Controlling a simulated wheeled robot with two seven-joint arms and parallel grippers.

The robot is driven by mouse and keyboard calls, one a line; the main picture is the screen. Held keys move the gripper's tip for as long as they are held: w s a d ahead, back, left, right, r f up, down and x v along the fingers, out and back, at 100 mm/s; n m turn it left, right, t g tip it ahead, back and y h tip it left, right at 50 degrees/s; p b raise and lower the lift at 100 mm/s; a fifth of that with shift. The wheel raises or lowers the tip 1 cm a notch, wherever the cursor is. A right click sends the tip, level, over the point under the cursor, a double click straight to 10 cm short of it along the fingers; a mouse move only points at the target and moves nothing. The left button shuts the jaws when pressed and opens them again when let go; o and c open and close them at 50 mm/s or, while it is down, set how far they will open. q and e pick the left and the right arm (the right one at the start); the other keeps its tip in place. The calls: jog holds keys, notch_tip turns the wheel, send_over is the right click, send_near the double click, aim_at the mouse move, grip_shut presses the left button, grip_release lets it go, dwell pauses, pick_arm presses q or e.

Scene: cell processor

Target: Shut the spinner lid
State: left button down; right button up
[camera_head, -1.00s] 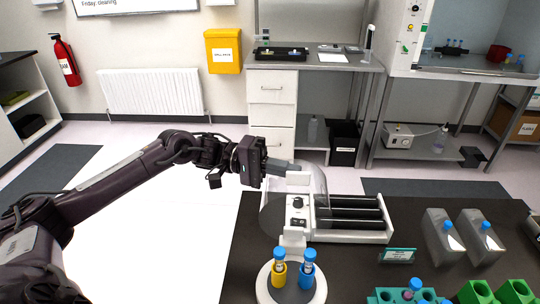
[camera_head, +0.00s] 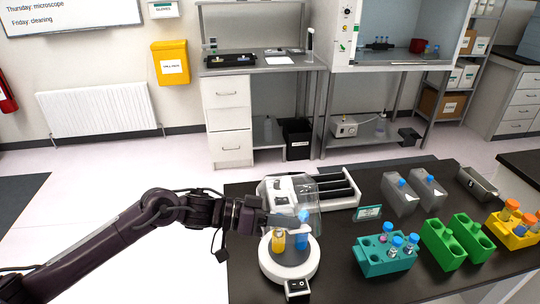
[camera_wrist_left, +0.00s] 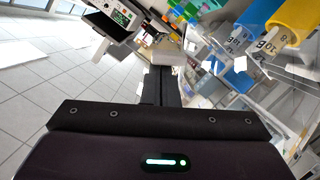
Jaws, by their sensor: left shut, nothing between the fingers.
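The spinner is a round white base (camera_head: 266,270) with a dark rotor holding a yellow tube (camera_head: 278,242) and a blue tube (camera_head: 302,238). Its clear lid (camera_head: 312,192) is raised and tilted over the back and top of the tubes; its exact angle is hard to tell. My left gripper (camera_head: 291,220) is shut and empty, its fingertips at the lid beside the tubes; I cannot tell if they touch it. In the left wrist view the shut fingers (camera_wrist_left: 161,88) point ahead, with the blue tube (camera_wrist_left: 238,75) and yellow tube (camera_wrist_left: 290,22) at upper right. My right gripper is not in view.
A white device with dark rollers (camera_head: 338,188) stands behind the spinner. The dark bench (camera_head: 335,275) is clear just right of the spinner.

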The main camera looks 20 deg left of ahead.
pick_arm(q)
jog(key=s+f+m+b, duration=0.1)
jog(key=f, duration=0.2)
jog(key=s+d+f+m+t+b, duration=0.1)
jog(key=f+m+b, duration=0.1)
jog(key=f, duration=0.1)
jog(key=s+f+m+y+b, duration=0.1)
jog(key=f, duration=0.2)
jog(key=shift+s+d+f, duration=0.35)
jog(key=shift+s, duration=0.05)
jog(key=shift+s+d+f+m+t+b, duration=0.15)
jog(key=shift+f+m+t+b, duration=0.15)
jog(key=shift+f+m+b, duration=0.35)
jog(key=shift+f, duration=0.4)
jog(key=shift+m, duration=0.25)
jog(key=shift+s+f, duration=0.1)
jog(key=shift+f, duration=0.05)
